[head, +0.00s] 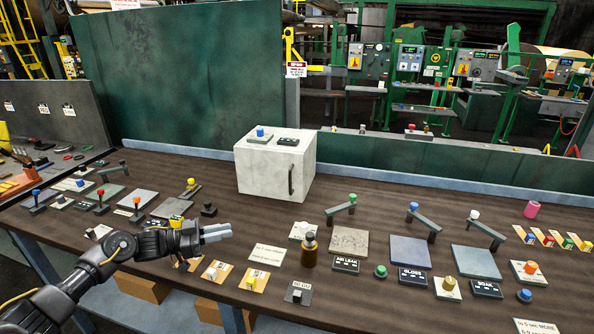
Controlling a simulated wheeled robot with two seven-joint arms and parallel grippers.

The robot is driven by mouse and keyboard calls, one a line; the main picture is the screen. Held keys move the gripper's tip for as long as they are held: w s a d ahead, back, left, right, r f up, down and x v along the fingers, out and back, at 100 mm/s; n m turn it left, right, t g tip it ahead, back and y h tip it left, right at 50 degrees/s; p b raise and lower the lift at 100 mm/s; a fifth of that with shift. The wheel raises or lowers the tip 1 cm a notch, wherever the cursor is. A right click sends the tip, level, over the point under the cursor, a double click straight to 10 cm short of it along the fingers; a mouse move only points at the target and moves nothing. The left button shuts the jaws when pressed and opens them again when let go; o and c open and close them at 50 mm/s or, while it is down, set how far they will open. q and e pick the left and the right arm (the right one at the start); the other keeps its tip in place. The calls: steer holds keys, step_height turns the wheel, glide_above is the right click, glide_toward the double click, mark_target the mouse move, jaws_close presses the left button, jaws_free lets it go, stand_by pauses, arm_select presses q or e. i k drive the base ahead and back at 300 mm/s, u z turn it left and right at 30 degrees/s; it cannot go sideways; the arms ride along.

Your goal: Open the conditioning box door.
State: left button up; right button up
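The conditioning box (265,175) is a white box standing at the back middle of the brown table. Its door appears shut, with a dark vertical handle (291,180) on the right part of its front. A blue knob (260,132) and a small dark display (288,141) are on its top. My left gripper (230,232) is over the table in front of the box, to the left of and nearer than the handle, pointing right and touching neither. Its grey fingers look close together, but whether they are shut is unclear. My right gripper does not show.
A brown bottle (309,252) stands on the table in front of the box. Levers and small switches fill the left side. A green panel (190,75) rises behind. Bare table lies just before the box.

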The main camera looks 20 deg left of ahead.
mark_target(265, 173)
steer(key=i, duration=0.85)
